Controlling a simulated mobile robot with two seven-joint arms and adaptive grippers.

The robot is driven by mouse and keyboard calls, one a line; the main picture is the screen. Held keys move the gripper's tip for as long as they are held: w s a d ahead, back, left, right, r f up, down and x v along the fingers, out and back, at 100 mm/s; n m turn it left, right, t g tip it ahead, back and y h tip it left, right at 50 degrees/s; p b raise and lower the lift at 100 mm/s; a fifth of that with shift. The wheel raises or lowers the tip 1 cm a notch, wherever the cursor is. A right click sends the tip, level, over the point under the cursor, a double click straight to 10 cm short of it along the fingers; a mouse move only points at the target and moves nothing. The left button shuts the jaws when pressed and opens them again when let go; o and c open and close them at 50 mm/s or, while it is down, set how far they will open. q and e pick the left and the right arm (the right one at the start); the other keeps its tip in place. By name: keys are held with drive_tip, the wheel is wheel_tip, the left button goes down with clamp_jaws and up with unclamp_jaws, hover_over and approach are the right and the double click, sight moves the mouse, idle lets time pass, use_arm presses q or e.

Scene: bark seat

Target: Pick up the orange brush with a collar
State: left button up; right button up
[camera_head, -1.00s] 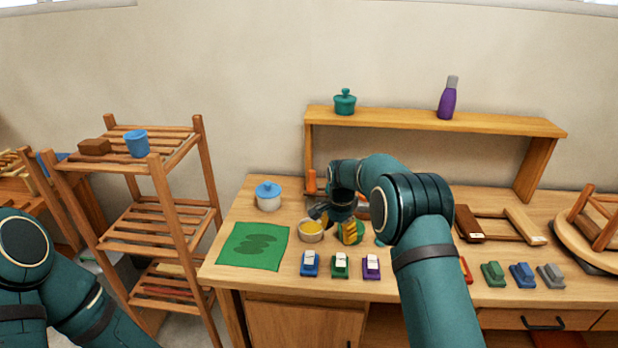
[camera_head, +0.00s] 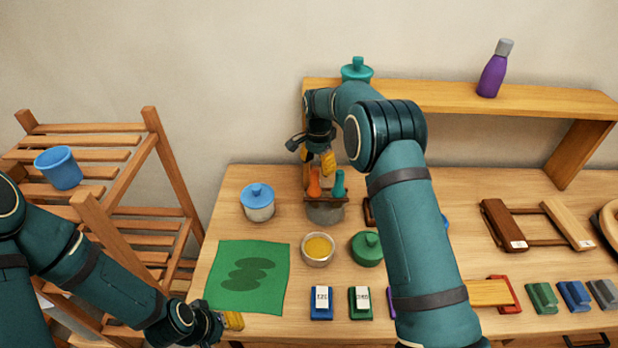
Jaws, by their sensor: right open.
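An orange brush (camera_head: 314,184) stands handle-up in a grey pot (camera_head: 325,213) with a brown rack across its top. Its lower part is hidden in the pot, and I cannot make out a collar. A teal-handled brush (camera_head: 339,184) stands beside it on the right. My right gripper (camera_head: 311,155) is open and empty just above the orange handle, its yellow-padded finger near the tops of both handles. My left gripper (camera_head: 223,324) is low by the table's front left edge, partly seen; its jaws are unclear.
A shelf (camera_head: 430,95) with a teal jar (camera_head: 357,70) and purple bottle (camera_head: 493,70) stands behind. A blue-lidded jar (camera_head: 257,203), yellow-filled bowl (camera_head: 318,249) and green lidded pot (camera_head: 366,250) surround the grey pot. A green mat (camera_head: 222,290) lies front left.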

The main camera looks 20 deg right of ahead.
sight(317, 171)
drive_tip(key=shift+s+a+f, duration=0.1)
drive_tip(key=shift+s+f, duration=0.05)
drive_tip(key=shift+f, duration=0.65)
drive_tip(key=shift+s+a+f, duration=0.1)
drive_tip(key=shift+f, duration=0.7)
drive_tip(key=f, duration=0.4)
drive_tip(key=shift+w+a+f+p, duration=0.1)
drive_tip(key=shift+a+p, duration=0.15)
drive_tip(key=shift+p, duration=0.15)
clamp_jaws()
